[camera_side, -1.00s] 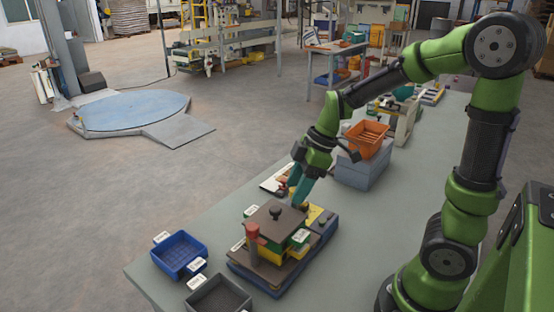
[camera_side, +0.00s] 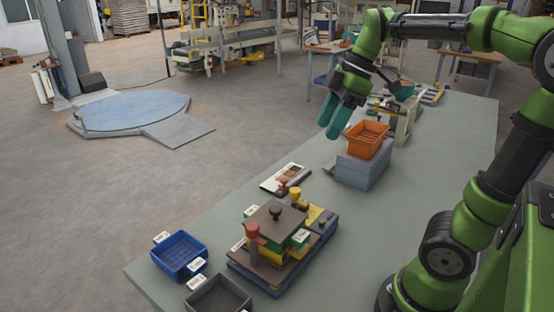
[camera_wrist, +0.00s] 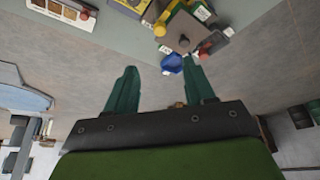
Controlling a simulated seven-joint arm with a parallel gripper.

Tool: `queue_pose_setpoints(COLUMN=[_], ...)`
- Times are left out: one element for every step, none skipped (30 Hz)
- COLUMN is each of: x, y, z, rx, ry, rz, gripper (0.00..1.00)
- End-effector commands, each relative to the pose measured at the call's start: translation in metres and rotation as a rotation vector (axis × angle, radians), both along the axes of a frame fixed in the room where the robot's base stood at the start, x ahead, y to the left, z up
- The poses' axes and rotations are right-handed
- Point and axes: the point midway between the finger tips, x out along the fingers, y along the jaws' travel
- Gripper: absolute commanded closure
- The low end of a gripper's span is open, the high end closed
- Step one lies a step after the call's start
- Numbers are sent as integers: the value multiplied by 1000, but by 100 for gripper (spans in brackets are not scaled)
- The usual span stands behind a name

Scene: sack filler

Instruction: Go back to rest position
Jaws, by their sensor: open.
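My gripper (camera_side: 342,118) has two teal fingers and hangs above the far left edge of the table, to the left of the orange bin. It is well clear of the table top. In the wrist view my gripper (camera_wrist: 160,78) shows its two fingers apart with nothing between them but background. My arm is raised and reaches in from the right of the side view.
A fixture (camera_side: 275,240) with red, yellow and black knobs stands on the grey table (camera_side: 250,190). Blue (camera_side: 180,272) and dark grey (camera_side: 235,296) trays are at its front. An orange bin (camera_side: 366,141) sits on a grey box (camera_side: 362,170). A sample card (camera_side: 283,178) lies flat.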

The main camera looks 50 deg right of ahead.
Motion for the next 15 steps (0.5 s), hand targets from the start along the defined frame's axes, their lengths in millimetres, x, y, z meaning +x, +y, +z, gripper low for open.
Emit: queue_pose_setpoints(x=[0, 0, 0, 0, 0, 0, 0, 0, 0, 0, 1, 2, 3, 4, 5], y=[0, 0, 0, 0, 0, 0, 0, 0, 0, 0, -1, -2, -3, -3, -2], z=[1, 1, 1, 1, 0, 0, 0, 0, 0, 0, 0, 0, -1, -3, -7], rx=[0, 0, 0, 0, 0, 0, 0, 0, 2, 5, 7, 12, 17, 24, 37], ry=[0, 0, 0, 0, 0, 0, 0, 0, 2, 5, 7, 14, 18, 26, 38], rz=[0, 0, 0, 0, 0, 0, 0, -1, -7, -18, -38, -75, -112, -156, -224], gripper=[46, 46, 46, 46, 46, 46, 46, 46, 46, 46, 46, 46, 46, 46, 46])
